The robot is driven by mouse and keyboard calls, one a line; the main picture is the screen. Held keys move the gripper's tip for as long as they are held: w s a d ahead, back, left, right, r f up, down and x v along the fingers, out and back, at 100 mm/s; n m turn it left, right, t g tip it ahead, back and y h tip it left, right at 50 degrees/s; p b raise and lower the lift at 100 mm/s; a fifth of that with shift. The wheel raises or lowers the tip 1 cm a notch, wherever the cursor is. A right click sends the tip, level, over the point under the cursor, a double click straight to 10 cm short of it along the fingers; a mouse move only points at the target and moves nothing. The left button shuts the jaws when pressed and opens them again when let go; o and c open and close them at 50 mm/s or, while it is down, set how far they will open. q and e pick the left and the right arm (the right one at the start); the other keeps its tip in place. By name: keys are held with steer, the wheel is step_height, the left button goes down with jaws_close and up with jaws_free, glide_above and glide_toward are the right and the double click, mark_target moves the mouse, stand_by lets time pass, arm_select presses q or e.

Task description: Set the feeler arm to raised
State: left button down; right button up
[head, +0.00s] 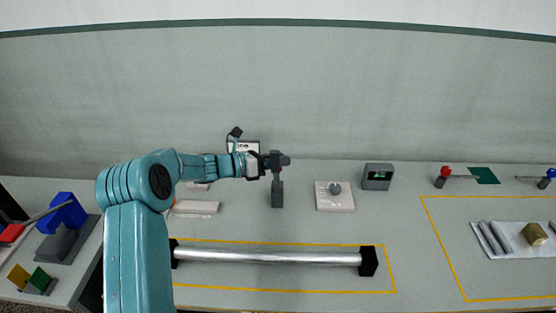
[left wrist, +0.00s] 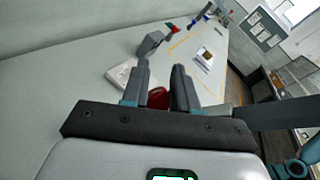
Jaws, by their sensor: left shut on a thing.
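My left gripper (head: 277,160) is at the top of a short grey upright post (head: 277,195) near the middle of the table. In the left wrist view, its two grey fingers (left wrist: 161,78) stand on either side of a small red piece (left wrist: 157,97), and the gripper is shut on it. The red piece looks like the end of the feeler arm. The gripper hides the rest of it and the top of the post, so I cannot tell the arm's angle. My right gripper is in neither view.
A white plate with a grey knob (head: 335,189) and a grey display box (head: 378,177) stand just right of the post. A silver roller (head: 270,257) lies in front in black end blocks. Red-balled (head: 445,171) and blue-balled (head: 551,173) levers stand farther right.

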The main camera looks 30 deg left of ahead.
arm_select(q)
steer(key=shift+s+a+f, duration=0.15)
steer(key=shift+f, duration=0.9)
steer(key=c, duration=0.9)
jaws_free()
steer(key=shift+a, duration=0.1)
steer(key=shift+o, duration=0.5)
steer(key=shift+a+f, duration=0.15)
steer(key=shift+a, duration=0.05)
steer(key=shift+d, duration=0.25)
steer(key=shift+w+a, duration=0.15)
steer(key=shift+w, duration=0.05)
steer(key=shift+r, duration=0.2)
